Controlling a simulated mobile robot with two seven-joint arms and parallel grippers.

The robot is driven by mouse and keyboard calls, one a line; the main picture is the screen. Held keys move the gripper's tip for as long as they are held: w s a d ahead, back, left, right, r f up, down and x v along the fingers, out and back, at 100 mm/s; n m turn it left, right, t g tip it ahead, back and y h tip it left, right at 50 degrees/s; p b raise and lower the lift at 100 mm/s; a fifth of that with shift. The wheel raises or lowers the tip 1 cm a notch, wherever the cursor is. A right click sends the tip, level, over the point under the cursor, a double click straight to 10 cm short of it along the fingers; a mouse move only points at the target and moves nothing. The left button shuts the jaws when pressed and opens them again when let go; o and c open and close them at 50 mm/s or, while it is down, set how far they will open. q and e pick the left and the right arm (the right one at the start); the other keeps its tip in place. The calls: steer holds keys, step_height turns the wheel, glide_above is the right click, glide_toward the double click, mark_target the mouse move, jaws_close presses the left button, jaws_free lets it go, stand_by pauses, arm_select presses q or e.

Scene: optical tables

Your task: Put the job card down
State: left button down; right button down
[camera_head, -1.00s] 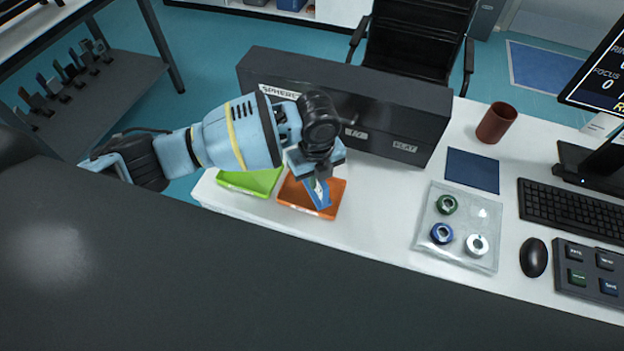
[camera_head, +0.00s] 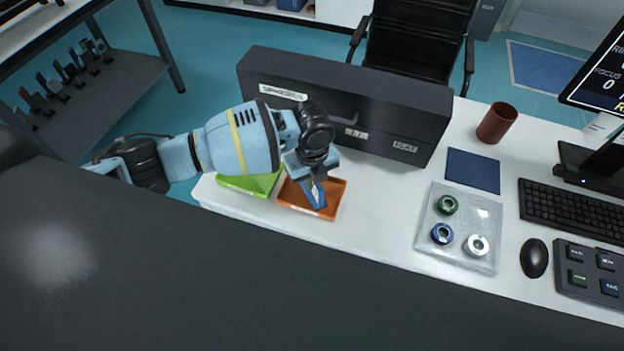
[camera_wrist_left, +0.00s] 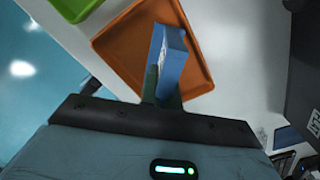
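My left gripper (camera_head: 314,180) points down over the orange tray (camera_head: 292,200) on the white desk. It is shut on a small blue piece with a whitish face, which I take to be the job card (camera_head: 316,196). The card (camera_wrist_left: 171,62) stands nearly edge-on between the fingers in the left wrist view, over the orange tray (camera_wrist_left: 118,50). Whether its lower edge touches the tray floor cannot be told. My right gripper is not in view.
A green tray (camera_head: 240,184) lies just left of the orange one. A long dark labelled box (camera_head: 340,108) stands close behind. Right of them are a clear tray (camera_head: 428,236) with ring parts, a blue mat (camera_head: 472,170), a brown cup (camera_head: 496,123) and a keyboard (camera_head: 573,211).

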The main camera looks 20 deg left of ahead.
arm_select(q)
steer(key=shift+f, duration=0.2)
steer(key=c, duration=1.6)
jaws_free()
steer(key=shift+c, duration=0.2)
steer(key=shift+r, duration=0.1)
step_height(320, 180, up, 12)
steer(key=shift+r+p, duration=0.15)
steer(key=shift+p, duration=0.35)
